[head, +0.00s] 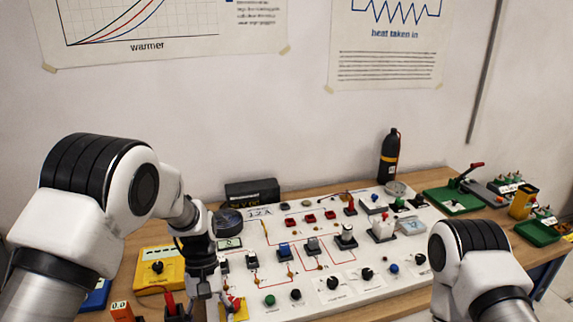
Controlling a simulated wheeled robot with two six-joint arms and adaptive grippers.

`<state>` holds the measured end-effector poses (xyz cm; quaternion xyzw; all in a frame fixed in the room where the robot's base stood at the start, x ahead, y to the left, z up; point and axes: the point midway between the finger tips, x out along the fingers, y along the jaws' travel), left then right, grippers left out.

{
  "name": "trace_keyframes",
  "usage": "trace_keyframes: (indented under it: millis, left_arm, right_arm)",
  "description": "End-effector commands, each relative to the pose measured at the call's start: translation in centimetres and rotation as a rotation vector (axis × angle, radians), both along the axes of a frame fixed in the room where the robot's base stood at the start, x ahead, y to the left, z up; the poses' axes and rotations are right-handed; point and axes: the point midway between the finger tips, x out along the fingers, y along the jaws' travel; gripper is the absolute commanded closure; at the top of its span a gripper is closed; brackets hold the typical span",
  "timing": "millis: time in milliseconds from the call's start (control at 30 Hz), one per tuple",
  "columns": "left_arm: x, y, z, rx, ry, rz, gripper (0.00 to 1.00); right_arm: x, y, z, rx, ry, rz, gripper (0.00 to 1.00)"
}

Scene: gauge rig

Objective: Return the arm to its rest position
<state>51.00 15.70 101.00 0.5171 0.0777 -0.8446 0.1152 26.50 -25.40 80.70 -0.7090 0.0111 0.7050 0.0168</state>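My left arm (100,195) reaches in from the left, bends over, and points down at the left edge of the white panel. My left gripper (208,305) hangs low there, beside a small red and yellow thing (235,306). Its fingertips run toward the bottom of the picture, and I cannot tell whether they are open or shut, or whether they touch that thing. My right arm (470,260) shows only as a bent joint at the lower right. Its gripper is out of view.
The white panel (375,292) with several knobs, switches and red wires fills the middle of the wooden table (440,180). A yellow meter (160,270) stands left of my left gripper. A black bottle (389,158) stands at the back. Green trays (455,200) lie at the right.

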Motion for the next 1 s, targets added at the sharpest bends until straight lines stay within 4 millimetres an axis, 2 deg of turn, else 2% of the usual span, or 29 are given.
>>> trace_keyframes:
  millis: [33,167,367,467,567,633,700,733,800,833,933,1000]
  left_arm:
    - [-0.8,0.2,-1.2,-0.003,0.029,0.007,0.33]
    - [-3.5,0.9,-4.0,-0.004,0.114,0.020,0.33]
    - [-9.2,2.8,-9.5,0.011,0.230,0.040,0.33]
    - [-13.2,4.1,-13.2,0.026,0.265,0.043,0.33]
    - [-18.9,5.9,-17.8,0.047,0.270,0.029,0.33]
    - [-24.0,7.5,-21.0,0.061,0.236,-0.002,0.33]
    - [-27.8,8.6,-22.9,0.065,0.156,-0.045,0.33]
    - [-29.0,8.9,-23.3,0.063,0.113,-0.066,0.33]
    - [-30.3,9.4,-23.8,0.057,-0.008,-0.113,0.33]
    - [-30.2,9.5,-23.7,0.054,-0.070,-0.132,0.33]
    - [-28.5,9.5,-23.4,0.048,-0.266,-0.190,0.33]
    - [-26.7,9.5,-23.5,0.049,-0.377,-0.216,0.33]
  right_arm:
    - [0.0,0.0,-0.3,0.000,0.000,0.000,1.00]
    - [0.0,0.0,-0.7,0.000,0.000,0.000,1.00]
    - [0.0,0.0,-1.4,0.000,0.000,0.000,1.00]
    - [0.0,0.0,-1.9,0.000,0.000,0.000,1.00]
    - [0.0,0.0,-2.6,0.000,0.000,0.000,1.00]
    - [0.0,0.0,-3.1,0.000,0.000,0.000,1.00]
    - [0.0,0.0,-3.4,0.000,0.000,0.000,1.00]
    - [0.0,0.0,-3.5,0.000,0.000,0.000,1.00]
    - [0.0,0.0,-3.5,0.000,0.000,0.000,1.00]
    - [0.0,0.0,-3.4,0.000,0.000,0.000,1.00]
    - [0.0,0.0,-3.3,0.000,0.000,0.000,1.00]
    - [0.0,0.0,-3.4,0.000,0.000,0.000,1.00]
